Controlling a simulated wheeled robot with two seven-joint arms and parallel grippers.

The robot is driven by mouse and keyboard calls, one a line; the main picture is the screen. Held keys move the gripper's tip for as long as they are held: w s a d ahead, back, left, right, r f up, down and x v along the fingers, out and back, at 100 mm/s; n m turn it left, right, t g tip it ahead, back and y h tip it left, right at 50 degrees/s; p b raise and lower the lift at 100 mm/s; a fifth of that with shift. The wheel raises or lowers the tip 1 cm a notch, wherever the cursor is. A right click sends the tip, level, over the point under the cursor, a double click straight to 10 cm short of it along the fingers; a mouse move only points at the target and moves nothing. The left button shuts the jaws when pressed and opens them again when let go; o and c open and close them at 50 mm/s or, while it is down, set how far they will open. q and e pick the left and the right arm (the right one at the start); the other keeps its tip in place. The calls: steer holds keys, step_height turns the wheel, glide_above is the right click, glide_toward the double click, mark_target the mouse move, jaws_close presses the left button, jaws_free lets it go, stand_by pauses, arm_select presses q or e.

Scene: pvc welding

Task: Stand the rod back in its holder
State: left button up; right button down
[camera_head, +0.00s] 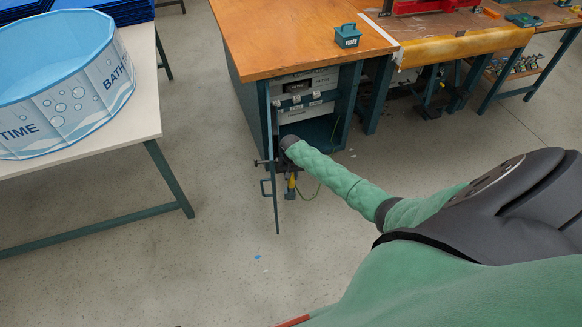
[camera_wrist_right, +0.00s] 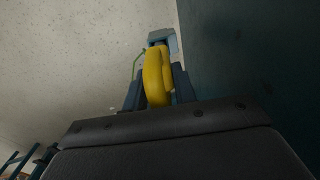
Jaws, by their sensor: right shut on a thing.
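My right gripper (camera_head: 291,186) reaches down in front of the teal cabinet under the wooden bench. In the right wrist view its two dark fingers (camera_wrist_right: 158,92) are shut around a yellow, rounded piece (camera_wrist_right: 156,75). I cannot tell whether the strand or the yellow piece is the rod. A blue-grey block (camera_wrist_right: 163,38) shows beyond the yellow piece. No holder can be made out for certain. My left gripper is not in view.
The cabinet's open door (camera_head: 276,205) stands edge-on just left of the gripper; a dark teal surface (camera_wrist_right: 250,70) is close on the right in the wrist view. A teal box (camera_head: 347,36) stands on the wooden bench (camera_head: 285,38). A white table (camera_head: 140,90) with a blue tub (camera_head: 60,100) is left. Floor between is clear.

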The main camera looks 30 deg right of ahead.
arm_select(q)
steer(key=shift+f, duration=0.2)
arm_select(e)
steer(key=shift+f, duration=0.4)
steer(key=c, duration=1.1)
jaws_free()
steer(key=shift+o, duration=0.2)
step_height(320, 180, up, 7)
steer(key=shift+f+b, duration=0.1)
steer(key=shift+b, duration=0.5)
steer(key=shift+r, duration=0.45)
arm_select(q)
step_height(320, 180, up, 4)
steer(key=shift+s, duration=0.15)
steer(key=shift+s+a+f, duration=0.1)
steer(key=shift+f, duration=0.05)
